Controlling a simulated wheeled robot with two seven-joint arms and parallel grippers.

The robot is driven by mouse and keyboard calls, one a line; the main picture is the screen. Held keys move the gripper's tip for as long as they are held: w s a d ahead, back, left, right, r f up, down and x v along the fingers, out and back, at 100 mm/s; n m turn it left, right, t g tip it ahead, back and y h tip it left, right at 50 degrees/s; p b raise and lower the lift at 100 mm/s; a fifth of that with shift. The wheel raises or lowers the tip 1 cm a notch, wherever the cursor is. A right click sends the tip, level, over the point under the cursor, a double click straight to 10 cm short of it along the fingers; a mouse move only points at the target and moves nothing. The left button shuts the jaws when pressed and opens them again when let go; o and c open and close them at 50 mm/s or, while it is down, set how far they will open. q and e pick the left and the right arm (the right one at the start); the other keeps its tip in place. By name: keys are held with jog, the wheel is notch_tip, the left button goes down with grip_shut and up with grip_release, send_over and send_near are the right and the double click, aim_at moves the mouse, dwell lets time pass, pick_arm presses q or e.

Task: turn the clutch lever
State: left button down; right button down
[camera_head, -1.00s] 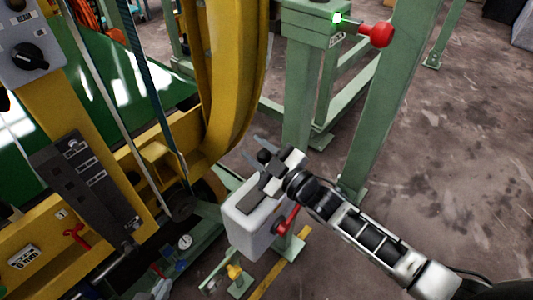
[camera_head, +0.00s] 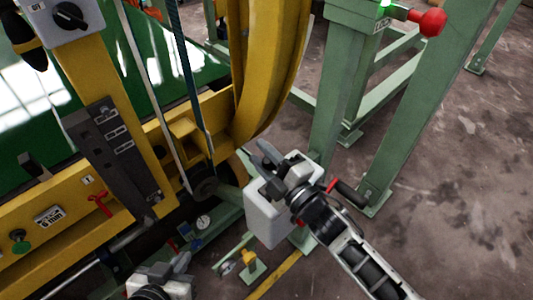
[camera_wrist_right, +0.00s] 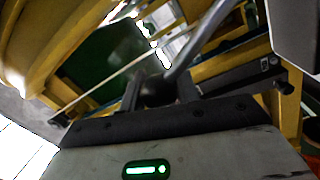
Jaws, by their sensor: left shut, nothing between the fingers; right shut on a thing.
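My left gripper (camera_head: 172,264) is shut and empty at the bottom left of the head view, apart from the box.
A yellow machine frame (camera_head: 266,62) with a belt stands on the left. A green post (camera_head: 338,95) and a red knob (camera_head: 429,22) are behind and right. A red lever with a black grip (camera_head: 347,192) shows beside my right wrist. Bare floor (camera_head: 455,190) lies right.

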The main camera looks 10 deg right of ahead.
jog(key=shift+f, duration=0.1)
dwell(0.3)
jog(key=c, duration=1)
grip_release()
jog(key=b+v, duration=0.1)
jog(key=v, duration=1.5)
jog(key=shift+b, duration=0.4)
jog(key=s+f+m+g+h, duration=0.1)
jog(key=f+m+h, duration=0.1)
jog(key=m, duration=0.4)
jog(key=s+f+m+g+h, duration=0.1)
jog(key=f+m+g+h, duration=0.1)
jog(key=f+m, duration=0.2)
jog(key=d+f+m+g+h, duration=0.1)
jog(key=f+m+g+h, duration=0.1)
jog(key=m, duration=0.6)
jog(key=shift+s+f+h, duration=0.2)
jog(key=shift+f+h, duration=0.1)
jog(key=shift+f, duration=0.15)
jog(key=shift+s+f+h, duration=0.2)
jog(key=shift+f+h, duration=0.1)
jog(key=shift+f, duration=0.2)
